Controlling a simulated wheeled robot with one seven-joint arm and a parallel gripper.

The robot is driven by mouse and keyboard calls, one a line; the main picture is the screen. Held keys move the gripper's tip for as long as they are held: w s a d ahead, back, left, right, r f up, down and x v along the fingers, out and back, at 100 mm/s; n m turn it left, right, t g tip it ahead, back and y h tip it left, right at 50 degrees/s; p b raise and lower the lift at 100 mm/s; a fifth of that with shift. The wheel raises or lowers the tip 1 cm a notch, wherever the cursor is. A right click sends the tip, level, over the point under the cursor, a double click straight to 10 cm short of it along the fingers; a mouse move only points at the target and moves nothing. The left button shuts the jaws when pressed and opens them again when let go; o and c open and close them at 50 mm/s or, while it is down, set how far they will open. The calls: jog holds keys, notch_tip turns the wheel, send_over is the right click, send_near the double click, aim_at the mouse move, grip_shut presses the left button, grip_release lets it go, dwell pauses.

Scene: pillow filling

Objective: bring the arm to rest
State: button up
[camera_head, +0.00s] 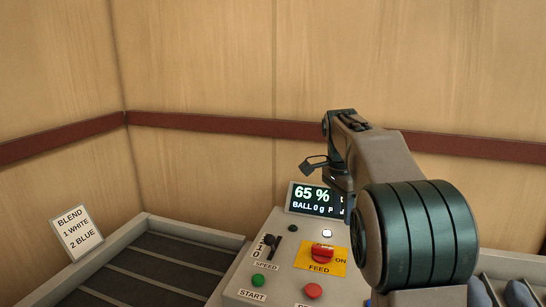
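My arm reaches in from the lower right, over the right side of a grey control panel (270,270). My gripper (322,168) is at the arm's far end, just above the panel's display. One dark finger pad shows, pointing left. The rest of the gripper is hidden behind my wrist, so I cannot tell whether it is open. I see nothing held in the visible part.
The display (318,198) reads "65 %". The panel has a red FEED knob (322,253), a green START button (259,280) and a red button (313,291). A dark slatted tray (140,270) and a blend card (76,233) are left. A wooden wall stands behind.

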jog(key=s+f+n+t, duration=0.1)
jog(key=s+f+n, duration=0.2)
jog(key=s, duration=0.6)
jog(key=s+a+f+n+t, duration=0.1)
jog(key=s+f+n, duration=0.2)
jog(key=s+n, duration=0.3)
jog(key=s+a+f+n+t+y, duration=0.1)
jog(key=s+f+n, duration=0.3)
jog(key=s, duration=0.9)
jog(key=shift+s+n, duration=0.15)
jog(key=shift+n, duration=0.55)
